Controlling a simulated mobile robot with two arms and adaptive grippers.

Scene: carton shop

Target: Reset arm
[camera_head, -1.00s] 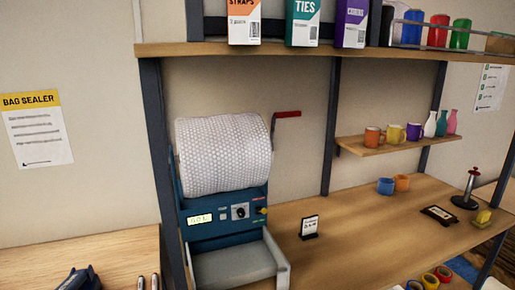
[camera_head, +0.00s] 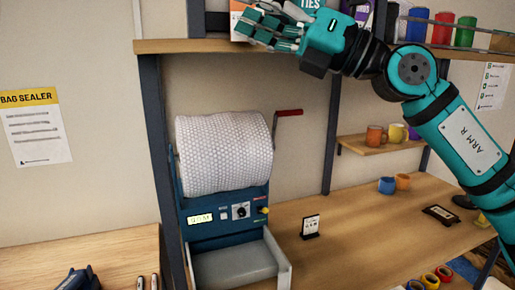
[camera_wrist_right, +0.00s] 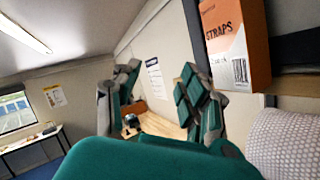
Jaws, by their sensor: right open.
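My right arm (camera_head: 455,135) now reaches across the head view from the right, marked "ARM R". Its right gripper (camera_head: 262,25) is raised at the upper shelf, in front of the boxes there. In the right wrist view the right gripper (camera_wrist_right: 158,100) has its fingers spread apart with nothing between them. The orange and white "STRAPS" box (camera_wrist_right: 235,45) stands just to the right of the fingers in that view, apart from them as far as I can tell. My left gripper is in neither view.
The upper shelf (camera_head: 200,47) runs close under the right gripper. Below stands a blue machine (camera_head: 225,215) with a bubble-wrap roll (camera_head: 223,153) and red-handled crank. Mugs (camera_head: 376,135) stand on a small shelf. A small sign (camera_head: 311,226) stands on the workbench (camera_head: 350,235).

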